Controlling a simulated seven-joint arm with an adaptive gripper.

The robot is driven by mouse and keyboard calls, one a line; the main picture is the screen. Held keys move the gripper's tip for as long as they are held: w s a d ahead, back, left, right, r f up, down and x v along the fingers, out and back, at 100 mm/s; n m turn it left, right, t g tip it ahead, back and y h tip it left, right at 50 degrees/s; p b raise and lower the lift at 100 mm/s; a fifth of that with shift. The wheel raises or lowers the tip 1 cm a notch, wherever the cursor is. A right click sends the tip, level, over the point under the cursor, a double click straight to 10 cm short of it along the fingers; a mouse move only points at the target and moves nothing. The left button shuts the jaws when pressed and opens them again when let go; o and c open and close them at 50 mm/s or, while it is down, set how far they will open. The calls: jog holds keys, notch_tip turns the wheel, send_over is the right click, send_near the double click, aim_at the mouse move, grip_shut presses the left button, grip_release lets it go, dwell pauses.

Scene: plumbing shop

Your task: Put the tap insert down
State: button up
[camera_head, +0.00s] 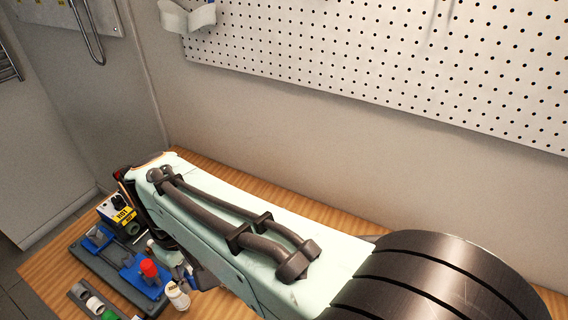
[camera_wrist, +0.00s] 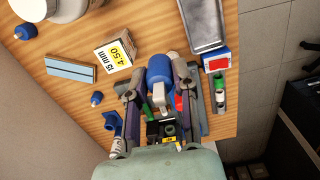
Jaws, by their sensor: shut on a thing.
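In the wrist view my gripper (camera_wrist: 160,70) has one finger on each side of a blue rounded piece with a pale grey stem (camera_wrist: 159,92), which looks like the tap insert. The fingers are shut on it. Its lower end and the surface right beneath it are hidden by the fingers and my wrist.
A wooden bench holds a blue fixture (camera_head: 140,278) with a red cap (camera_head: 148,268), a white bottle (camera_head: 177,296) and a yellow-black box (camera_head: 118,212). The wrist view shows a labelled carton (camera_wrist: 115,51), a blue-grey block (camera_wrist: 70,70) and a grey tray (camera_wrist: 203,22).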

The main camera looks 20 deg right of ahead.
notch_tip(320, 180, up, 2)
jog(key=w+d+m, duration=0.2)
jog(key=d+m, duration=0.8)
jog(key=d, duration=1.2)
jog(key=s+d+m, duration=0.8)
jog(key=s+d, duration=0.2)
jog(key=d, duration=0.5)
jog(key=w+d+f, duration=0.3)
jog(key=f, duration=0.2)
jog(key=w+d+f, duration=0.3)
jog(key=f, duration=0.1)
jog(key=w+d+f, duration=0.3)
jog(key=f, duration=0.2)
jog(key=shift+f, duration=0.3)
jog(key=shift+d+f, duration=0.15)
jog(key=shift+d, duration=0.05)
jog(key=shift+w+d+f, duration=0.1)
jog(key=shift+f, duration=0.8)
jog(key=shift+w+d+f, duration=0.1)
jog(key=shift+f, duration=0.8)
